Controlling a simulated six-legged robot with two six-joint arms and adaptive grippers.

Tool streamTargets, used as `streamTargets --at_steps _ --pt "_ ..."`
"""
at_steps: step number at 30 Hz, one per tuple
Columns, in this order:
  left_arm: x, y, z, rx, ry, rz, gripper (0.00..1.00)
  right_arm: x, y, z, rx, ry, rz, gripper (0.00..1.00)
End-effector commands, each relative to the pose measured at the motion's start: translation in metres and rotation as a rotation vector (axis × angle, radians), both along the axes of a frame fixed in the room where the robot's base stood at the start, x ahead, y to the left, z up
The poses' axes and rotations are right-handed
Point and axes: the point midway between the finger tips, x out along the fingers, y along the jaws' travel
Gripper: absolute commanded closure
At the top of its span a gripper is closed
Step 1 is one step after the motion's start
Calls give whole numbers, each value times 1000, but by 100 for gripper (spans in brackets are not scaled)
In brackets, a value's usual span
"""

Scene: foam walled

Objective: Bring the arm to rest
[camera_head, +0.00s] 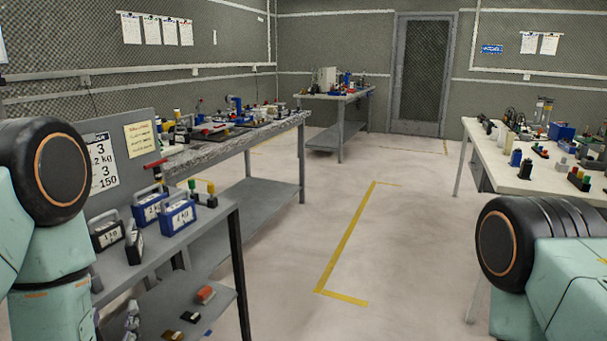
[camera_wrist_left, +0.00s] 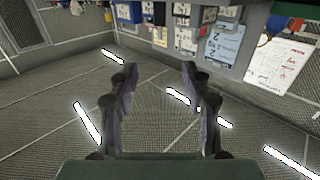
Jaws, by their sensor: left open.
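My left gripper (camera_wrist_left: 160,80) shows in the left wrist view with its two dark fingers apart and nothing between them. In the head view my left arm (camera_head: 50,265) stands folded at the left edge, and its gripper is out of the picture. My right arm (camera_head: 560,270) shows at the lower right edge; its gripper is not in view. The left wrist view looks past the fingers at mesh-patterned surfaces with bright white strips.
A grey shelf unit (camera_head: 165,255) with labelled weight boxes (camera_head: 178,215) stands close beside my left arm. A workbench (camera_head: 265,130) with tools lies behind it. A white-topped table (camera_head: 485,150) with parts stands at the right. The floor (camera_head: 290,250) between is clear, with yellow lines.

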Motion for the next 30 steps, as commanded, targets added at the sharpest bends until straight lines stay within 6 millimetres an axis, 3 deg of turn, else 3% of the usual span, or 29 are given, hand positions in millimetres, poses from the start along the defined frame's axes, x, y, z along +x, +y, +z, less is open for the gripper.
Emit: streamTargets --at_steps 11,17,20,24,30 --pt "-5 -9 -67 -103 298 -37 52 0 0 0 0 1 0 37" --pt "-38 -29 -128 -181 585 -92 52 0 0 0 0 0 0 37" --pt "-74 -45 -168 -229 794 -135 52 0 0 0 0 0 0 37" --pt "-145 -68 -214 -284 1111 -200 52 0 0 0 0 1 0 37" --pt "-242 -88 -246 -328 1465 -270 52 0 0 0 0 1 0 37"
